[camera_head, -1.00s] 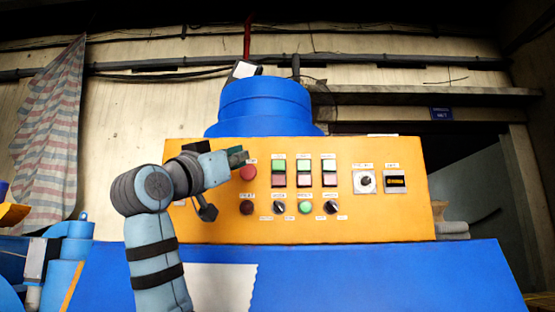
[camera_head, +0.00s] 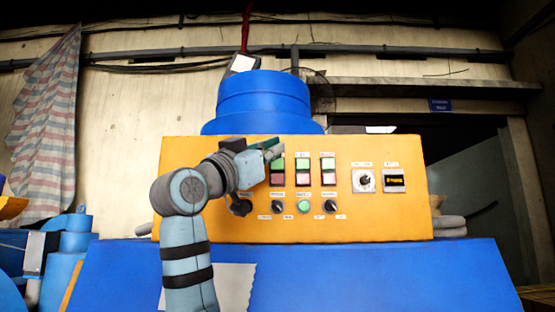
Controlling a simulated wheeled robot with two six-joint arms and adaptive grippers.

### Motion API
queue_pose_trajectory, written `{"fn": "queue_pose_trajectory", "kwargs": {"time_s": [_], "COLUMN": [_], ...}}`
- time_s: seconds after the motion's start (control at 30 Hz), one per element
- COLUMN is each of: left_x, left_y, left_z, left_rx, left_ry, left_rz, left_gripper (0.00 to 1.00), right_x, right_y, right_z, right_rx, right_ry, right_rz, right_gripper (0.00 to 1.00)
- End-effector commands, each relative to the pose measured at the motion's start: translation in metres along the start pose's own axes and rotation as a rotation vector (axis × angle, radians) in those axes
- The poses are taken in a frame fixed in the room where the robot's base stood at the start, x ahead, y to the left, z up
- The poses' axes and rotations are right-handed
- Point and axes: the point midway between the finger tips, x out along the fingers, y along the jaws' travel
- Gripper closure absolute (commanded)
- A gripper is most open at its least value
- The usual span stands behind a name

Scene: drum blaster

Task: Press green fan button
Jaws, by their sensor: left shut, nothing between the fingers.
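The orange control panel (camera_head: 390,220) faces me. It carries three green-over-red button pairs in a row: the left pair (camera_head: 277,179), the middle pair (camera_head: 303,170) and the right pair (camera_head: 328,170). Their labels are too small to read, so I cannot tell which green one is the fan button. My left gripper (camera_head: 270,150) is shut and empty. It is in front of the left pair's top and partly covers it; I cannot tell whether it touches. The red round button at the panel's left is hidden behind my left gripper. My right gripper is out of view.
Below the pairs is a row of knobs and a round green button (camera_head: 303,207). A blue drum (camera_head: 262,105) stands behind the panel, and a blue sloped surface (camera_head: 380,275) lies in front.

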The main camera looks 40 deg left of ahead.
Motion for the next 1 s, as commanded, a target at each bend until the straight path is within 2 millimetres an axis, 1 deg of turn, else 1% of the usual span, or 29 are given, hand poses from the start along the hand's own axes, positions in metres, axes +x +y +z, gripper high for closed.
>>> {"fn": "queue_pose_trajectory", "kwargs": {"time_s": [0.03, 0.2, 0.37, 0.6, 1.0], "left_x": [0.007, 0.024, 0.033, 0.035, 0.034], "left_y": [-0.005, -0.017, -0.024, -0.025, -0.025], "left_z": [0.001, 0.012, 0.02, 0.024, 0.024], "left_rx": [0.0, 0.0, 0.0, 0.0, 0.0], "left_ry": [-0.003, -0.003, -0.001, 0.0, 0.0], "left_rz": [0.0, -0.001, -0.001, 0.0, 0.0], "left_gripper": [1.0, 1.0, 1.0, 1.0, 1.0], "right_x": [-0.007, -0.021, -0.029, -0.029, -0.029], "right_y": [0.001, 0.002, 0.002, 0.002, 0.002], "right_z": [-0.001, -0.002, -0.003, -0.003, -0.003], "right_rx": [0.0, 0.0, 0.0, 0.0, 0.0], "right_ry": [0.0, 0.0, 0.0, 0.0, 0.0], "right_rz": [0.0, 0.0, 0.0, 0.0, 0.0], "right_gripper": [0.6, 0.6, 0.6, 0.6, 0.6]}}
